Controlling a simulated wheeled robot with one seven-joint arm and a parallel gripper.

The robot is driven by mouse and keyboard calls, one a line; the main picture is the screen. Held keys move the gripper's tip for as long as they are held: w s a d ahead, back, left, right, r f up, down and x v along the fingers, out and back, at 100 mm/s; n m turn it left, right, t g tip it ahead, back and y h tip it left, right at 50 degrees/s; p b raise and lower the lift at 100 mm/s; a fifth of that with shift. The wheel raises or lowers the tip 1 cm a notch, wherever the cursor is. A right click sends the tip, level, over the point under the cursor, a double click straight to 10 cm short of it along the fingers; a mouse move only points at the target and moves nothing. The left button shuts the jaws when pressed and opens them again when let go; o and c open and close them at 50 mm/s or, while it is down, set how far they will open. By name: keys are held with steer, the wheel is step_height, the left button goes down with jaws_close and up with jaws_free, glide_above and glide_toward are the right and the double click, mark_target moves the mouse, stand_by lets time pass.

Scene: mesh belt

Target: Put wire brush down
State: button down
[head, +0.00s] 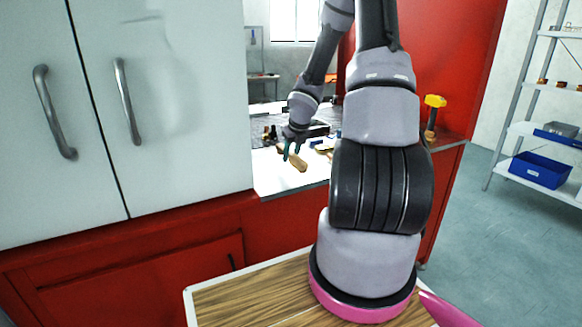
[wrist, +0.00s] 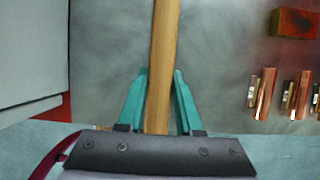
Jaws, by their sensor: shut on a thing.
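The wire brush (wrist: 164,50) shows in the wrist view as a long, narrow wooden bar running up between the two teal fingers of my gripper (wrist: 160,78). The fingers are closed on its sides. In the head view, the brush (head: 297,162) is a small tan shape at the tips of my gripper (head: 291,153), over the pale worktop (head: 275,178). I cannot tell whether it touches the worktop. Its bristles are not visible.
White cabinet doors (head: 170,100) stand close at the left of the worktop. Several copper-coloured pieces (wrist: 265,95) and a brown block (wrist: 294,23) lie at the right in the wrist view. A yellow-headed hammer (head: 434,101) stands at the right end.

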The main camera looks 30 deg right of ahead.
mark_target(291, 174)
steer(key=shift+f, duration=2.05)
steer(key=shift+f, duration=0.15)
steer(key=c, duration=0.6)
jaws_free()
steer(key=shift+f, duration=0.1)
steer(key=shift+a, duration=0.1)
